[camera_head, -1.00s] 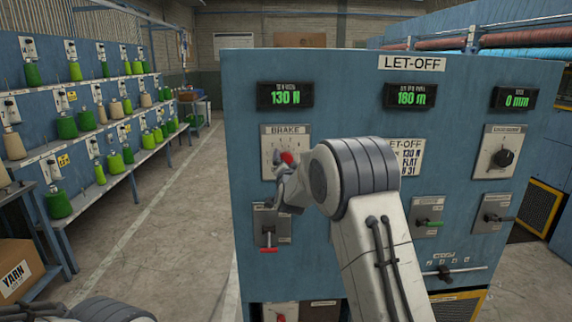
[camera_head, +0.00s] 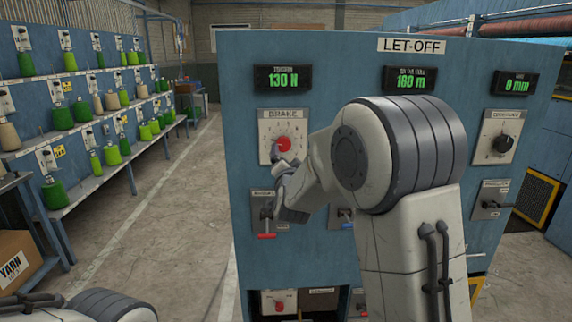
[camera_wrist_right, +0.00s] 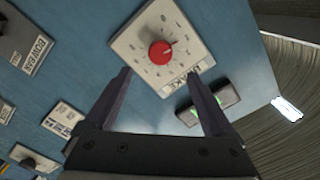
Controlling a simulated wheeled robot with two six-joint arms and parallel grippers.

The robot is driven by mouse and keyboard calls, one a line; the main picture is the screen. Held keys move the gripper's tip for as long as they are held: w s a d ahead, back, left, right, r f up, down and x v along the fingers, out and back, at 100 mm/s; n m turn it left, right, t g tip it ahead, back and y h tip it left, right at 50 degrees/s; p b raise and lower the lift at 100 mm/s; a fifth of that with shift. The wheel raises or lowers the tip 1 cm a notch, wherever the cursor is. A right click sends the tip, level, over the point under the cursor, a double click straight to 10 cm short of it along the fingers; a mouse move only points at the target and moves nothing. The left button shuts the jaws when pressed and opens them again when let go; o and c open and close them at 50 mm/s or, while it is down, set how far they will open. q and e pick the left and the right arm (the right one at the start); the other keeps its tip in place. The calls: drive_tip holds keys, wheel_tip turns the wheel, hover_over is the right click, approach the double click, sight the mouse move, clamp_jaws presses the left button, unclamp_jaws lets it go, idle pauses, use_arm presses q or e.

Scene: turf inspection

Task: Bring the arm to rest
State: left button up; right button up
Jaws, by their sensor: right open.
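My right arm reaches up in front of the blue let-off panel (camera_head: 400,60). Its gripper (camera_head: 288,172) is just below the red brake knob (camera_head: 283,145) in the head view, and part of it is hidden by my wrist. In the right wrist view the two dark fingers of the gripper (camera_wrist_right: 165,95) are apart with nothing between them. The red knob (camera_wrist_right: 161,52) on its pale dial plate shows beyond the fingertips, clear of them. My left gripper is not in view; only part of my own body shows at the bottom left.
A black knob (camera_head: 506,144) is at the right. Yarn racks (camera_head: 90,120) stand at the left, with a yarn carton (camera_head: 18,265). The floor aisle (camera_head: 175,210) between is clear.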

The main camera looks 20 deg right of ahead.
drive_tip(key=shift+s, duration=0.2)
drive_tip(key=shift+a, duration=0.1)
drive_tip(key=s+a+f+n+g+y+p, duration=0.1)
drive_tip(key=s+a+f+n+g+y, duration=0.15)
drive_tip(key=s+a, duration=0.35)
drive_tip(key=s+a+f+n+g+y+p, duration=0.2)
drive_tip(key=s+a+n+g+y, duration=0.15)
drive_tip(key=a, duration=0.45)
drive_tip(key=s+a+f+n+g+y+p, duration=0.1)
drive_tip(key=s+a+f+n+g+y, duration=0.1)
drive_tip(key=s+a+n, duration=0.35)
drive_tip(key=s+f+n+g+h+p, duration=0.2)
drive_tip(key=s+n+g, duration=0.6)
drive_tip(key=s, duration=2)
wheel_tip(320, 180, down, 2)
drive_tip(key=shift+s+a+g+p, duration=0.15)
drive_tip(key=shift+g+p, duration=0.35)
drive_tip(key=shift+g, duration=0.2)
